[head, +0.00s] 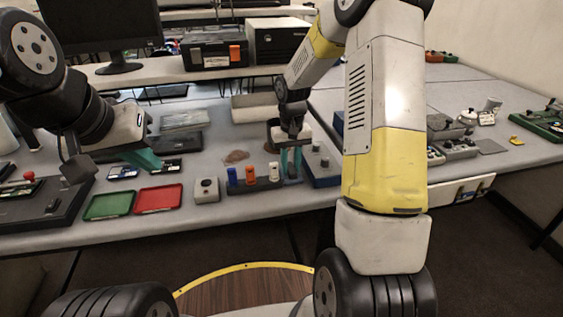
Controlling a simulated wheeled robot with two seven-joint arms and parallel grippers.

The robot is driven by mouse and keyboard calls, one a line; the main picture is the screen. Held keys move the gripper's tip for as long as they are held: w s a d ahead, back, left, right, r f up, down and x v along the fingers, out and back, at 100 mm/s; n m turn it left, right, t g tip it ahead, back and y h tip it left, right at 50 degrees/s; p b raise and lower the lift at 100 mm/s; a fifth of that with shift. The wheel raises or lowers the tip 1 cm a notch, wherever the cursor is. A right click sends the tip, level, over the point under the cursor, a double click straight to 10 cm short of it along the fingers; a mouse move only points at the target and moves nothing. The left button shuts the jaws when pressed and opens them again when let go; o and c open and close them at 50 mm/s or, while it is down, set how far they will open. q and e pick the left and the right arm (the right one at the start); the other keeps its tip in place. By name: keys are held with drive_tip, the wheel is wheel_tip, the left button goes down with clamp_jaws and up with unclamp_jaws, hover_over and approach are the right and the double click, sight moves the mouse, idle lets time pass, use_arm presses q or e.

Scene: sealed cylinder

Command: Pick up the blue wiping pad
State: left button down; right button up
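I cannot clearly make out a blue wiping pad. A small blue patch (338,121) shows at the left edge of my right arm, which hides most of whatever it belongs to; I cannot tell if it is the pad. My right gripper (291,162) points down at the right end of a dark rack (262,184). Its two teal fingers look slightly apart, but whether something is between them is unclear. My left gripper (145,158) is over the left part of the table, its teal fingers seen at an angle, their gap unclear.
The rack holds blue, orange and white cylinders. A blue-sided box (322,176) stands right of it. A green tray (109,205), a red tray (158,198) and a grey button box (206,190) lie along the front. A beige bin (253,108) stands behind.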

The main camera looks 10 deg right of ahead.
sight(290, 167)
clamp_jaws()
wheel_tip(290, 167, up, 10)
idle(0.3)
drive_tip(key=shift+o, duration=1.1)
unclamp_jaws()
clamp_jaws()
